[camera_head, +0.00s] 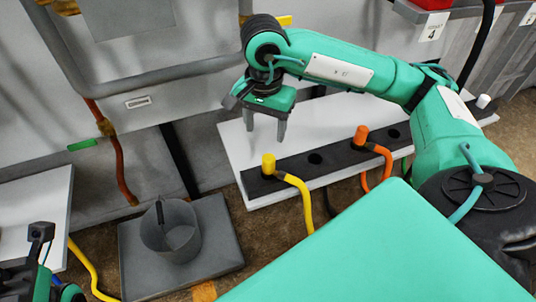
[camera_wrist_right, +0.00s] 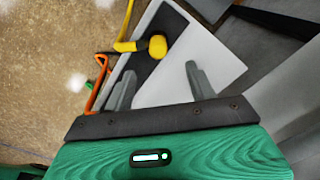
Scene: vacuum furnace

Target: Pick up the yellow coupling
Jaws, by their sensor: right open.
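The yellow coupling (camera_head: 268,164) stands upright at the left end of a dark strip on a white bench, with a yellow hose running from its base. In the right wrist view the yellow coupling (camera_wrist_right: 157,46) shows beyond the fingertips, between their lines. My right gripper (camera_head: 265,138) is open and empty, its fingers pointing down. It is above the coupling, and I see no contact. In the right wrist view my gripper (camera_wrist_right: 160,72) has its two grey fingers spread apart. Parts of my left arm show at the bottom left, but its fingers are not visible.
An orange coupling (camera_head: 361,135) with an orange hose stands to the right on the same dark strip (camera_head: 335,158), with an empty dark hole between. A grey cylinder (camera_head: 170,232) stands on a grey plate (camera_head: 225,250) at the lower left. The grey furnace wall is behind.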

